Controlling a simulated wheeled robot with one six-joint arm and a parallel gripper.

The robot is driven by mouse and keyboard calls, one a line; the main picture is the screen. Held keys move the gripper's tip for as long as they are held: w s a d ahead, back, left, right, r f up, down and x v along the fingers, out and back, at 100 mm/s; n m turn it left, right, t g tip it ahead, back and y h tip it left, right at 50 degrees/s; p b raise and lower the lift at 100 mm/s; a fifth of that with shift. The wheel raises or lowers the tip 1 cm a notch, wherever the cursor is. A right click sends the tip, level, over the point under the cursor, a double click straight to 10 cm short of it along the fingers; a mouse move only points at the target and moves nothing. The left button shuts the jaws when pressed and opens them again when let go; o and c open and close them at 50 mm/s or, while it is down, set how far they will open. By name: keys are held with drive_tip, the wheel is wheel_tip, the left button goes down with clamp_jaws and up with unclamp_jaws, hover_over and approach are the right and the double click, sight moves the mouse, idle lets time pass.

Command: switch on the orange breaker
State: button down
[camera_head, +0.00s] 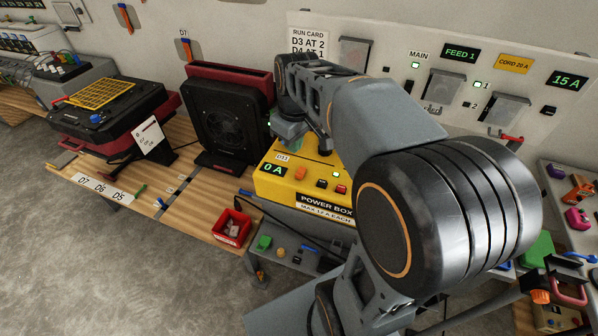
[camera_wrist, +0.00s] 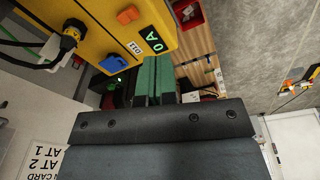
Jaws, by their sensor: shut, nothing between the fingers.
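The yellow power box (camera_head: 262,188) stands on the bench with a "0 A" display and a D11 label. An orange rocker breaker (camera_head: 300,172) sits on its front panel beside the display. In the wrist view the orange breaker (camera_wrist: 128,14) shows at the top, upside down, near the display. My gripper's green fingers (camera_wrist: 153,65) are shut and empty, beside the box and apart from the breaker. In the head view my arm reaches over the box and hides part of it; the fingertips are hard to make out. Whether the breaker is on cannot be told.
A black fan unit (camera_head: 228,122) stands left of the box. A red bin (camera_head: 232,228) is in front. A blue part (camera_wrist: 113,64) and a yellow plug with cable (camera_wrist: 68,42) are by the box. The wall panel (camera_head: 520,35) is behind.

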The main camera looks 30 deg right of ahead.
sight(299, 174)
drive_tip(key=w+d+f+n+g+b, duration=0.1)
drive_tip(key=w+d+f+n+g, duration=0.1)
drive_tip(key=w+d, duration=0.4)
drive_tip(key=shift+w+f+n+y, duration=0.4)
drive_tip(key=shift+w+f+n, duration=0.15)
drive_tip(key=shift+n, duration=0.45)
drive_tip(key=f, duration=0.4)
drive_tip(key=a+f, duration=0.1)
drive_tip(key=f, duration=0.4)
drive_tip(key=s+f, duration=0.1)
drive_tip(key=f, duration=0.3)
drive_tip(key=shift+a+f, duration=0.2)
drive_tip(key=shift+f, duration=0.2)
